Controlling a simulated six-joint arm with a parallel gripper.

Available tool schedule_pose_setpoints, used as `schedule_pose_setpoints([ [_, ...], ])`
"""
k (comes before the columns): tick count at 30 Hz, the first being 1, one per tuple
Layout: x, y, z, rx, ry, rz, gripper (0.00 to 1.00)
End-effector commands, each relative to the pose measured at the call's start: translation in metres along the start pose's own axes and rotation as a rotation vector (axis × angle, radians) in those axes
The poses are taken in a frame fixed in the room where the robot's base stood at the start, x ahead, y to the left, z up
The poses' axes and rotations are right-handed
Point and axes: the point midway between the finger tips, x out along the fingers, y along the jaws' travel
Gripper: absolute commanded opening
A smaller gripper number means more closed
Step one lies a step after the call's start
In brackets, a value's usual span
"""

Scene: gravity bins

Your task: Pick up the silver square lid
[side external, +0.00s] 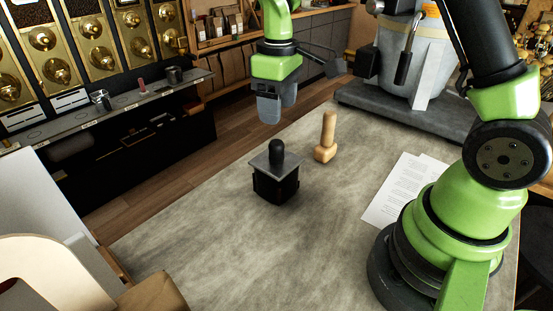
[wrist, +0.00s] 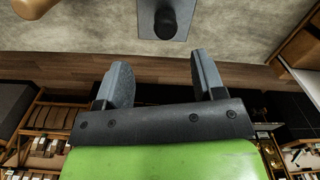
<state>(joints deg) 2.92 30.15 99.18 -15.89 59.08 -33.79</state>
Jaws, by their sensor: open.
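The silver square lid (side external: 277,161) sits on top of a dark square container (side external: 275,186) on the grey table. The lid has an upright, rounded black knob (side external: 277,150). In the wrist view, part of the lid (wrist: 146,22) and its knob (wrist: 166,22) show at the top edge, beyond the fingertips. My gripper (side external: 270,112) is open and empty. It hangs in the air, above and behind the lid in the side view, apart from it. The two fingers also show in the wrist view (wrist: 162,78), spread wide with nothing between them.
A wooden tamper-like piece (side external: 326,138) stands behind and right of the container. Papers (side external: 403,188) lie at the right. A grey machine (side external: 405,75) stands at the back right. A shelf with brass dispensers (side external: 60,70) is at the left. The front of the table is clear.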

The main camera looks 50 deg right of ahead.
Motion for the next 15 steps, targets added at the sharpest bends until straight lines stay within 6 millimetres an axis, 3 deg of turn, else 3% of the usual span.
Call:
schedule_pose_setpoints([
  [6,0.034,-0.001,0.001,0.0,-0.008,-0.003,0.63],
  [15,0.064,-0.006,0.0,0.001,-0.008,-0.004,0.63],
])
